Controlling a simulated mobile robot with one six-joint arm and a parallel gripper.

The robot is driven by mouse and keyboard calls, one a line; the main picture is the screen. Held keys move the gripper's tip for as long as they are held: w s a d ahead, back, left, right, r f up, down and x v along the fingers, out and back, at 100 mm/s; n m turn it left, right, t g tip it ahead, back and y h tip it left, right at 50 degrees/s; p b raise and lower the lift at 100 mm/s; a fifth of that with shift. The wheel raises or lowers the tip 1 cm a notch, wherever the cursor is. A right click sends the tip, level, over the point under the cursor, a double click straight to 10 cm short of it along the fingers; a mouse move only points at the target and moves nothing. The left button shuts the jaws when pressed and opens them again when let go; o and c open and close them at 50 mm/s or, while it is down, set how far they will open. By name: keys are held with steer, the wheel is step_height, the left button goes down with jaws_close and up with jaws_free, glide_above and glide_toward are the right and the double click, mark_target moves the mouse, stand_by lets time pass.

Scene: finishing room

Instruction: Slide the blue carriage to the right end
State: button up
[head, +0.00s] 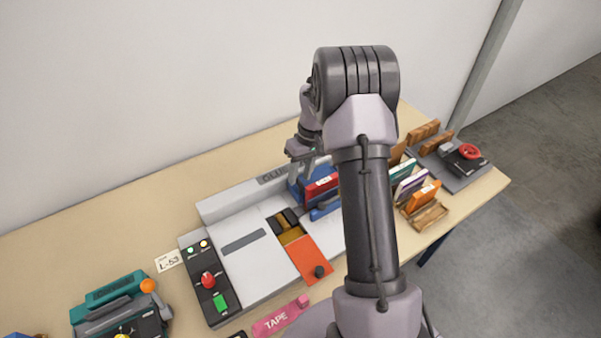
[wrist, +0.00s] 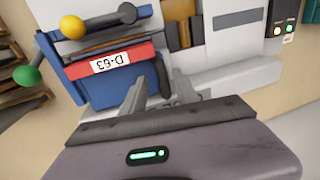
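The blue carriage (head: 297,190) sits on the pale grey machine (head: 245,268) in the head view, with a red block labelled D-63 (head: 322,185) in it. My arm hides the carriage's right part. In the wrist view the blue carriage (wrist: 105,92) fills the left side, and the red block (wrist: 88,66) lies across it. My gripper (wrist: 162,82) is at the carriage's edge with its two fingers apart. A dark upright handle (wrist: 164,74) shows between the fingers. I cannot tell whether either finger touches it.
An orange plate with a black knob (head: 312,262) and a control panel with a red button (head: 208,281) lie left of the carriage. Book-like blocks in wooden racks (head: 428,212) stand right of my arm. A teal device (head: 112,300) stands at the front left.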

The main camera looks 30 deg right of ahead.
mark_target(310, 183)
steer(key=d+r+p, duration=0.3)
steer(key=r+p, duration=0.1)
steer(key=r, duration=1.3)
steer(key=shift+d, duration=0.2)
